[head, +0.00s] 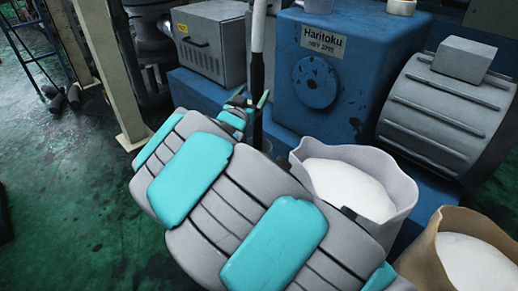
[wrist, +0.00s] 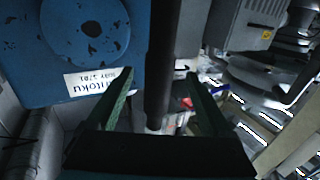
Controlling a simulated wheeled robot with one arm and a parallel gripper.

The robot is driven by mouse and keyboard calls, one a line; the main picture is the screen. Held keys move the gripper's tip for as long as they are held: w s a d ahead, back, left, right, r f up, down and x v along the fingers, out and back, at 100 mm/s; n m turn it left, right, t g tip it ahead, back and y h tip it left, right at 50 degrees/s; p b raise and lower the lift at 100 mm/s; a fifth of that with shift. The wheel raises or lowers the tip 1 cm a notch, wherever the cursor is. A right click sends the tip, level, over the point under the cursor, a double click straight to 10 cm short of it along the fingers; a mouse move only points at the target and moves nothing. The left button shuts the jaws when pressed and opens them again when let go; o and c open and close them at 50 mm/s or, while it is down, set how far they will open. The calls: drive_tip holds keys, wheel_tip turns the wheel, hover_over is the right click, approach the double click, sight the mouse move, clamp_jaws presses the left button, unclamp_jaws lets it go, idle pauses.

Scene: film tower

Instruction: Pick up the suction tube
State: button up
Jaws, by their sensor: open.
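The suction tube (head: 257,62) stands upright in front of the blue machine in the head view, pale above and black below. My gripper (head: 251,96) is at its black part, with its green fingers to either side. The wrist view shows the black tube (wrist: 160,60) running between the two fingers of my open gripper (wrist: 161,76), with a visible gap on both sides. Neither finger is seen pressing on it. The tube's lower part is hidden behind my arm in the head view.
A blue machine (head: 352,70) stands close behind the tube, with a grey box (head: 212,40) to the left. Two sacks of white material, one pale (head: 402,178) and one tan (head: 424,262), stand right of my arm.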

drive_tip(key=shift+p+x, duration=0.3)
drive_tip(key=shift+x, duration=3.55)
drive_tip(key=shift+f, duration=0.15)
drive_tip(key=shift+c, duration=0.4)
clamp_jaws()
